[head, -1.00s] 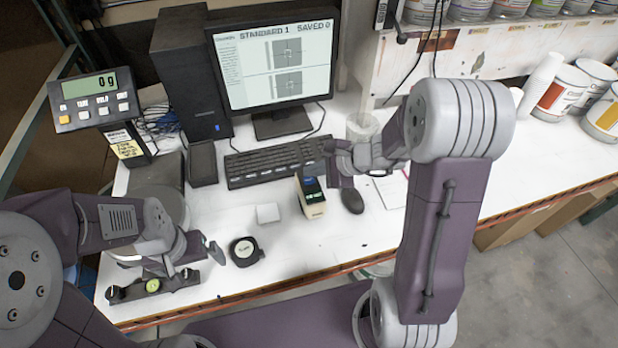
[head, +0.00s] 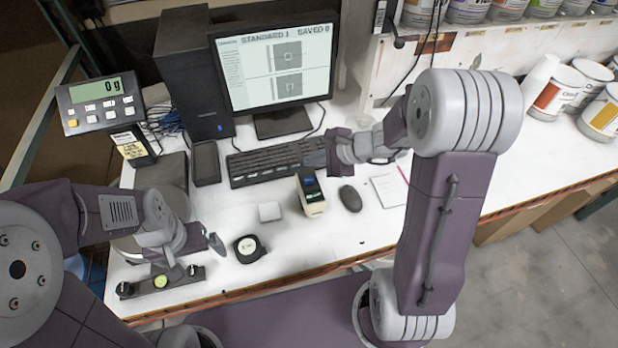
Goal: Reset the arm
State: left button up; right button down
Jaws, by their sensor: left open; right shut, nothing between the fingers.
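My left gripper (head: 197,256) is over the left front of the white table, with its fingers apart and nothing between them. It is above a small dark level-like bar with a green dial (head: 161,282) and left of a round black-and-white tape measure (head: 249,248). My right gripper (head: 331,152) is shut and empty, at the right end of the black keyboard (head: 265,164). A handheld device with a small screen (head: 311,194) stands below it in the picture, apart from it. My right arm hides part of the table.
A monitor (head: 277,75), a computer tower (head: 187,70) and a scale display (head: 101,104) stand at the back left. A mouse (head: 350,198) and a white square block (head: 270,211) lie near the device. Paint cans (head: 557,90) stand at the right. The front middle is clear.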

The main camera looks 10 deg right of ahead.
dwell(0.5)
jog(key=s+a+f+n+g+b, duration=0.35)
jog(key=s+a+n, duration=0.25)
jog(key=s+n, duration=0.25)
jog(key=s+d+f+n+g+h, duration=0.2)
jog(key=s+d+f+n+h, duration=0.1)
jog(key=s+d+n+h, duration=0.3)
jog(key=s+d+n, duration=0.2)
jog(key=d+n, duration=0.1)
jog(key=shift+s+d+f, duration=0.3)
jog(key=shift+s+f, duration=0.05)
